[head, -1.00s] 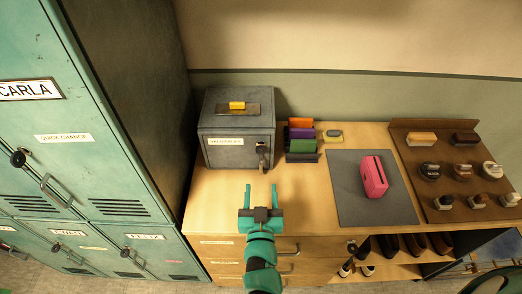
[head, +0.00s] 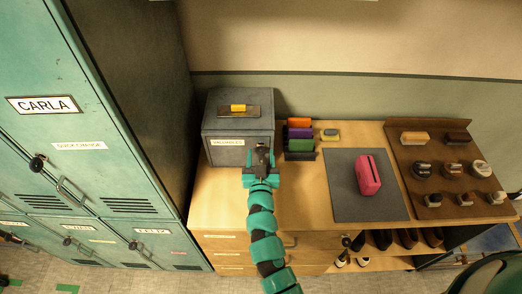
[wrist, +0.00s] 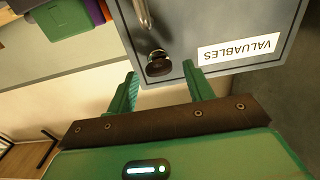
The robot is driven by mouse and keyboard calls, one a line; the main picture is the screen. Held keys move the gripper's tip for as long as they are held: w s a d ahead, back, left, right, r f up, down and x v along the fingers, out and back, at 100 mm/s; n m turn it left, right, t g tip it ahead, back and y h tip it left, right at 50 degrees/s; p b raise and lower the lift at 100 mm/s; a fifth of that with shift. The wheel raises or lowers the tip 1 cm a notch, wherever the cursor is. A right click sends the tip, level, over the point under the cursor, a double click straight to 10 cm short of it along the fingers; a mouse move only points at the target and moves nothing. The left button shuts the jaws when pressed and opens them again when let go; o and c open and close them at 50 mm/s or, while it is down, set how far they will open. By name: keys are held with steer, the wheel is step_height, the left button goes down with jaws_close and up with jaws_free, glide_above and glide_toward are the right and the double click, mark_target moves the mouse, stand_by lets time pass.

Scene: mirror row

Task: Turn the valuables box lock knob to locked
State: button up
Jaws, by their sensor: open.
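The grey metal valuables box (head: 224,126) stands at the left end of the wooden counter, and its front also shows upside down in the wrist view (wrist: 225,22). A white VALUABLES label (wrist: 241,49) is on that front. The dark round lock knob (wrist: 158,63) sits beside the label, near a metal handle (wrist: 143,14). My gripper (head: 262,168) is in front of the box's right side. In the wrist view my gripper (wrist: 160,74) is open and empty, its fingertips on either side of the knob's outline. I cannot tell whether they touch it. The knob's lock marking is not readable.
Teal lockers (head: 75,110) rise close on the left. Coloured wallets (head: 299,139) stand just right of the box. A pink item (head: 368,175) stands on a grey mat (head: 345,205), with a brush-and-polish board (head: 410,190) farther right. The counter's front left is clear.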

steer(key=shift+w, duration=0.7)
steer(key=shift+c, duration=0.2)
steer(key=c, duration=0.9)
steer(key=shift+c, duration=0.2)
steer(key=shift+n, duration=0.3)
steer(key=n+b, duration=0.2)
steer(key=n, duration=0.3)
steer(key=n+b, duration=0.2)
steer(key=n, duration=0.4)
steer(key=n+b, duration=0.1)
steer(key=n, duration=0.5)
steer(key=shift+a+f+b, duration=0.2)
steer(key=shift+f+b, duration=0.05)
steer(key=shift+b, duration=0.15)
steer(key=shift+n, duration=0.3)
